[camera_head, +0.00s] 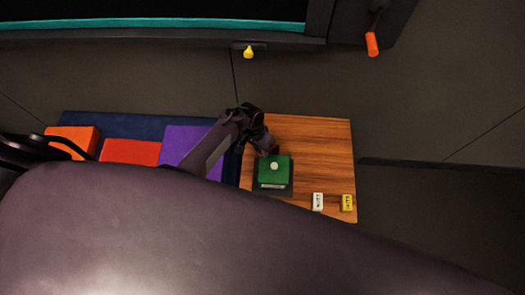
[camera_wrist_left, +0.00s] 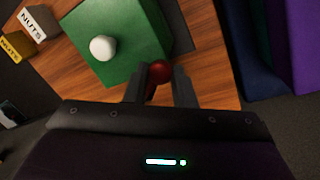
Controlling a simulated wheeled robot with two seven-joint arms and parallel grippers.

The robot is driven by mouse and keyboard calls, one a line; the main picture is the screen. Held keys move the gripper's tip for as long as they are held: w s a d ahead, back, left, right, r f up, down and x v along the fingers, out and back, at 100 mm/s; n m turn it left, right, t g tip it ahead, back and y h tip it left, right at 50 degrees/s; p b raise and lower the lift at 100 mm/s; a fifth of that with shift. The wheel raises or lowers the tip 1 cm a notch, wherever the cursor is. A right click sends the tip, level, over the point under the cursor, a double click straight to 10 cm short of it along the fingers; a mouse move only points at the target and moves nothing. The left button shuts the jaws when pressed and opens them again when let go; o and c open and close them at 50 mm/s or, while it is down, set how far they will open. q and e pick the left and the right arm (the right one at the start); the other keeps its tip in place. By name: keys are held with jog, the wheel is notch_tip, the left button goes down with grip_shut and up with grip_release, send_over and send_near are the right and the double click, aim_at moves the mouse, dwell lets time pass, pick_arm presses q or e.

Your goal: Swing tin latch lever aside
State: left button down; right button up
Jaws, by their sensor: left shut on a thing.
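The green tin (camera_head: 275,168) with a white knob (camera_head: 274,166) on its lid stands on the wooden board (camera_head: 322,145). In the left wrist view the tin (camera_wrist_left: 140,50) fills the upper middle, with its white knob (camera_wrist_left: 103,48) on top. The latch lever's red ball end (camera_wrist_left: 159,70) sits at the tin's edge, between the fingers of my left gripper (camera_wrist_left: 159,88). My left gripper (camera_head: 270,149) is shut on this red ball at the tin's far side. The lever's arm is mostly hidden. My right gripper is not in view.
A white block marked NUTS (camera_head: 318,201) and a yellow block (camera_head: 347,203) stand at the board's near right. Purple (camera_head: 186,146), red (camera_head: 130,151) and orange (camera_head: 75,140) blocks lie on a dark blue mat (camera_head: 140,123) at left. The board's far right is clear.

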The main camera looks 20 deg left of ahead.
pick_arm(q)
jog(key=w+m+g+y+b, duration=0.1)
jog(key=w+m+b, duration=0.6)
jog(key=m, duration=0.8)
jog(key=shift+w+a+m+g+y+b, duration=0.25)
jog(key=shift+y+b, duration=0.45)
jog(key=shift+b, duration=0.65)
jog(key=c, duration=1.2)
grip_release()
jog(key=shift+c, duration=0.2)
